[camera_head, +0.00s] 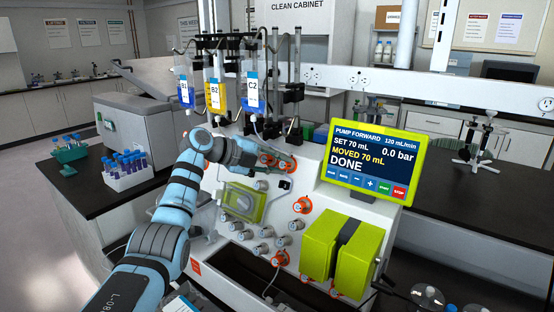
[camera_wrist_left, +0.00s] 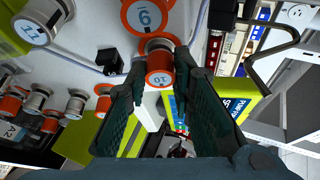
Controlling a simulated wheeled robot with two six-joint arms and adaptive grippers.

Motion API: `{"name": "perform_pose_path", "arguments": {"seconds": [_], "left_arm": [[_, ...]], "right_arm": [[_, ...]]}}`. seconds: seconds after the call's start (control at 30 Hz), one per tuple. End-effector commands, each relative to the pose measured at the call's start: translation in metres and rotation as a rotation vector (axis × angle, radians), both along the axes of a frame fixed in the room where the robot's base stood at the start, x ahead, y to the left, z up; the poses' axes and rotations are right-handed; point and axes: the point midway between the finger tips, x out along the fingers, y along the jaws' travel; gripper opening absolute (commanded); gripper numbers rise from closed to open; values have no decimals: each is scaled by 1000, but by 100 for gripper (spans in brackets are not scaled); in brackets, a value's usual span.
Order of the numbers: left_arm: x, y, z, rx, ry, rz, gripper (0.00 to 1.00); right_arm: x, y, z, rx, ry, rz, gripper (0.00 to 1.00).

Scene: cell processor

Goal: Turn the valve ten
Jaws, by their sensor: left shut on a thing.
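Valve ten (camera_wrist_left: 159,76) is an orange-collared round knob with a "10" on its face, upside down in the left wrist view. My left gripper (camera_wrist_left: 160,66) has its dark fingers on either side of this knob and is shut on it. In the head view my left gripper (camera_head: 282,163) reaches the upper part of the white machine panel, among orange knobs. There its fingers partly cover the knobs, so I cannot read which is which. My right gripper is not in view.
In the wrist view, a larger orange knob (camera_wrist_left: 147,15) and a silver-and-white knob (camera_wrist_left: 42,27) are close by. The head view shows a lime-framed screen (camera_head: 366,165) reading "DONE", lime pump blocks (camera_head: 320,246) and hanging bags (camera_head: 215,92) above the panel.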

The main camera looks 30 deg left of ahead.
Motion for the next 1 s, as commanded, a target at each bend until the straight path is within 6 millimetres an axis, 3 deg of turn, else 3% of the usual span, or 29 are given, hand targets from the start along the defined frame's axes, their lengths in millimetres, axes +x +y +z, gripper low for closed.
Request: {"name": "perform_pose_path", "arguments": {"seconds": [0.57, 0.6, 0.7, 1.0], "left_arm": [[0, 0, 0, 38, -7, -16, 0], [0, 0, 0, 38, -7, -16, 23], [0, 0, 0, 37, -7, -15, 39], [0, 0, 0, 37, -7, -15, 42]], "right_arm": [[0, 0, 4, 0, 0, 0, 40], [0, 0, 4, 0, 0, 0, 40], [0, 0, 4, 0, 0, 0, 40], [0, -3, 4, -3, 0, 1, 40]]}}
